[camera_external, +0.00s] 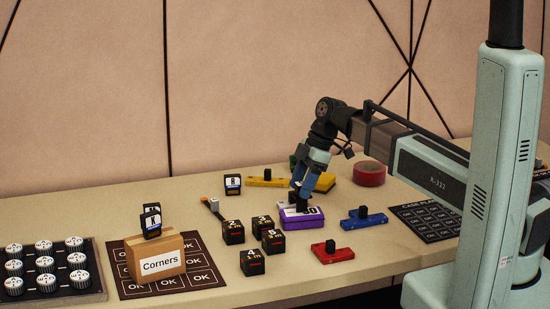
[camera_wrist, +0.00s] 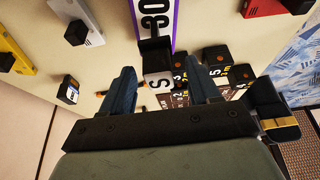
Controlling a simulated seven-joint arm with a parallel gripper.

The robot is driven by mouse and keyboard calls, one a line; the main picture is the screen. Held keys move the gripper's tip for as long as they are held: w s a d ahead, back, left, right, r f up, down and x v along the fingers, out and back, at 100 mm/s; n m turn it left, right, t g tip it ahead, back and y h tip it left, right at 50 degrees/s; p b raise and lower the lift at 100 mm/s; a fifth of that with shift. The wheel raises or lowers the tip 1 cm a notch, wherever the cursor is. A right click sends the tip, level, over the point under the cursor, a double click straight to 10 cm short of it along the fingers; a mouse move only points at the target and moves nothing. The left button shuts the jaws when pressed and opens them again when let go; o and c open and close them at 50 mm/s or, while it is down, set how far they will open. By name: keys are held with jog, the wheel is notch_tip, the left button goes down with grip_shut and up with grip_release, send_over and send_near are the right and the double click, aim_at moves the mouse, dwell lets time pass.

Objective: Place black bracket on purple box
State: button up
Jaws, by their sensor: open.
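The purple box (camera_external: 301,221) lies on the table near the middle, with a pale label on top. It also shows at the top of the wrist view (camera_wrist: 176,14), with a number on its pale face. My gripper (camera_external: 302,195) is directly above the purple box. Its blue fingers are apart, one on each side of the bracket, with gaps visible.
Several black cubes (camera_external: 274,241) stand close in front of the box. A red box (camera_external: 333,254), a blue box (camera_external: 364,220) and a yellow box (camera_external: 268,182) with black knobs lie around it. A cardboard "Corners" box (camera_external: 158,262) stands left, and red tape (camera_external: 369,174) lies behind.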

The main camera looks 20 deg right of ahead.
jog(key=v, duration=1.2)
